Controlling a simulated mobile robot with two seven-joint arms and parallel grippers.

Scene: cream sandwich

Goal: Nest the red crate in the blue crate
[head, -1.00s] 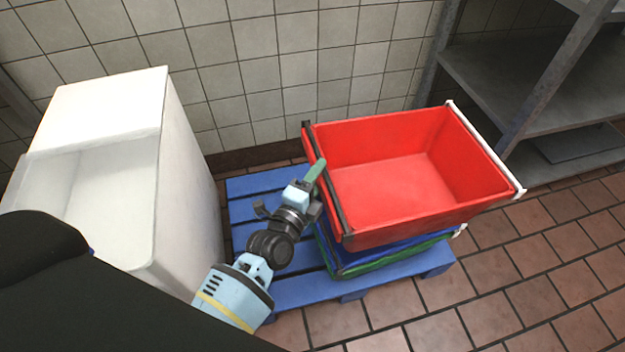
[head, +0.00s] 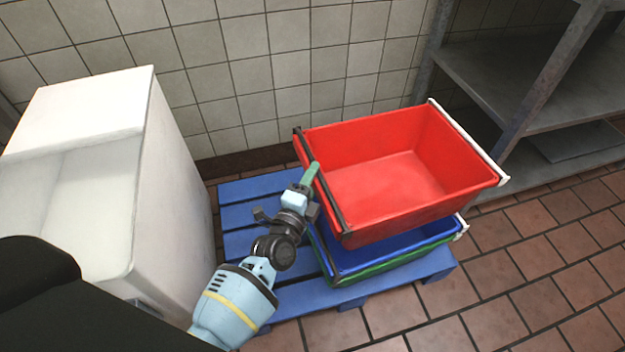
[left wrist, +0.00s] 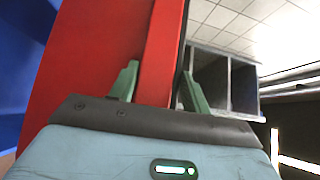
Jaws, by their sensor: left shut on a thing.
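The red crate (head: 385,180) is empty, with a dark handle bar on its left side and a white one on its right. My left gripper (head: 313,176) is shut on the dark-bar side of the red crate; in the left wrist view the green fingers (left wrist: 160,88) stand on both sides of the red wall (left wrist: 158,60). The red crate is above the blue crate (head: 395,254), overlapping it, with the blue interior showing along the front. The blue crate sits on a green crate (head: 385,266). Much of the blue crate is hidden. My right gripper is out of view.
The crates stand on a blue pallet (head: 240,215) on the tiled floor. A large white bin (head: 170,190) stands at the left. A metal shelf (head: 530,90) is at the right, and a tiled wall (head: 290,70) is behind. Floor at the lower right is clear.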

